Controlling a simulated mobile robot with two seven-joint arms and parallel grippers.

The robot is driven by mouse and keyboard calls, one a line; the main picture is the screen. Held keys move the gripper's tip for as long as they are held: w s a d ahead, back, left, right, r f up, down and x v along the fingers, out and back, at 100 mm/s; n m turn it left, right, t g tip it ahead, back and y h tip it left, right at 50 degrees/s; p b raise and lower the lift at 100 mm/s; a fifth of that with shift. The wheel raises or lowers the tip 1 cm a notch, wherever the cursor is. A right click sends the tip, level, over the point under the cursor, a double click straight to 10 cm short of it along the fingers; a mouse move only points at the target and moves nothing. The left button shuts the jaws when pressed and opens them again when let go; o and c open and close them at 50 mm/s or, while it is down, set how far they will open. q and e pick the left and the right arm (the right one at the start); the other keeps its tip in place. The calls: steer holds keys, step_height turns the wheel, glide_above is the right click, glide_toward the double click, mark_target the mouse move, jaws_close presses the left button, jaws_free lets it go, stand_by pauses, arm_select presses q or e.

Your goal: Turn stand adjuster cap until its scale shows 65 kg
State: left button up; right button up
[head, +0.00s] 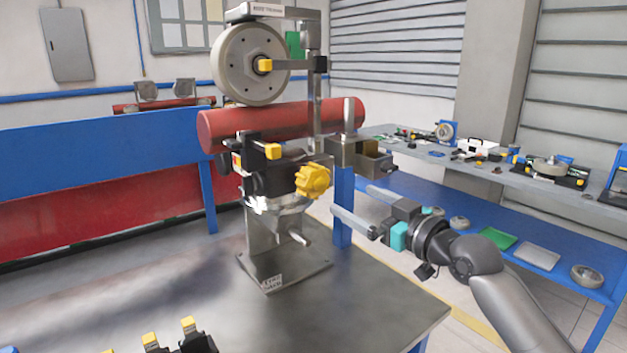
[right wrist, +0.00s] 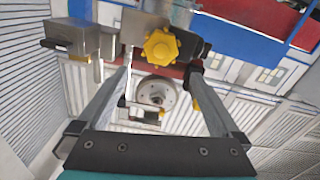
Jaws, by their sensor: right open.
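A yellow lobed knob (head: 313,180), which looks like the adjuster cap, sits on the black and metal stand head (head: 270,178) above the steel table. It also shows in the right wrist view (right wrist: 160,47), near the top middle. No scale reading can be made out in either view. My right gripper (head: 353,200) is open and empty, to the right of the knob and apart from it. In the right wrist view its two fingers (right wrist: 157,74) stand wide apart, with the knob showing between and beyond their tips. My left gripper is not in view.
A large grey wheel (head: 250,65) and a red tube (head: 280,121) are above the stand. A metal block (head: 357,152) on a blue post is close to my right fingers. Yellow-tipped black parts (head: 190,327) are at the table's front. The steel table (head: 360,300) is clear at right.

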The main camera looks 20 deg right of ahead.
mark_target(318, 182)
steer(key=x, duration=1.2)
steer(key=shift+a+f, duration=0.1)
steer(key=shift+x, duration=1.2)
steer(key=shift+c, duration=0.2)
steer(key=shift+f, duration=0.1)
steer(key=c, duration=1)
